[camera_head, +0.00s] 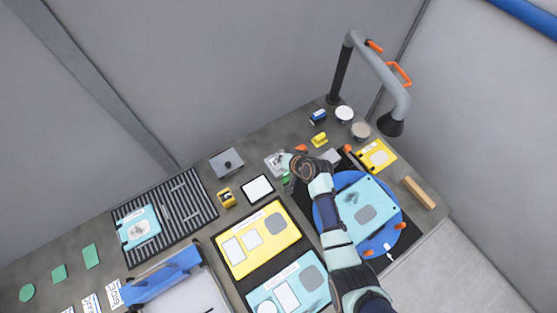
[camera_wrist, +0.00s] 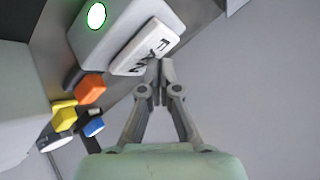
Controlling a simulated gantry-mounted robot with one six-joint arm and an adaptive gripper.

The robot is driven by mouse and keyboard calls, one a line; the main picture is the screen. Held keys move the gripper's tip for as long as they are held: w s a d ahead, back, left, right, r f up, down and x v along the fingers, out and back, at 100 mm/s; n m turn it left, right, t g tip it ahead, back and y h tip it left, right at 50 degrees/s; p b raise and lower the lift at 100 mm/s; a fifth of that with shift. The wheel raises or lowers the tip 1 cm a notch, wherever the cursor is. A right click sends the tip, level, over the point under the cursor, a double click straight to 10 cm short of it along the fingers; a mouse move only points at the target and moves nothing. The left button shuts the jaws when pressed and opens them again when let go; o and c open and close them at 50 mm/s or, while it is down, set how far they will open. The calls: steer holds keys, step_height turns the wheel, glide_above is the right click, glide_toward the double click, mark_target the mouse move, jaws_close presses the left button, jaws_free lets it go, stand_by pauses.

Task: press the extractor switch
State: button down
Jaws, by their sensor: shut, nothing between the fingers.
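In the wrist view my gripper (camera_wrist: 154,72) is shut and empty. Its fingertips are at the lower edge of the rocker plate. I cannot tell whether they touch it.
Orange (camera_wrist: 89,88), yellow (camera_wrist: 64,117) and blue (camera_wrist: 94,126) pieces lie near the box. A blue round plate (camera_head: 326,211) with a light blue panel is under my arm. A grey extraction arm (camera_head: 378,70) rises at the back right. A grey box with a dark knob (camera_head: 227,163) stands to the left.

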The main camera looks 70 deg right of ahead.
steer(key=shift+f, duration=0.3)
stand_by(0.4)
steer(key=shift+r+p, duration=0.55)
steer(key=shift+r, duration=0.2)
step_height(320, 180, up, 6)
steer(key=p, duration=0.5)
steer(key=shift+p, duration=0.3)
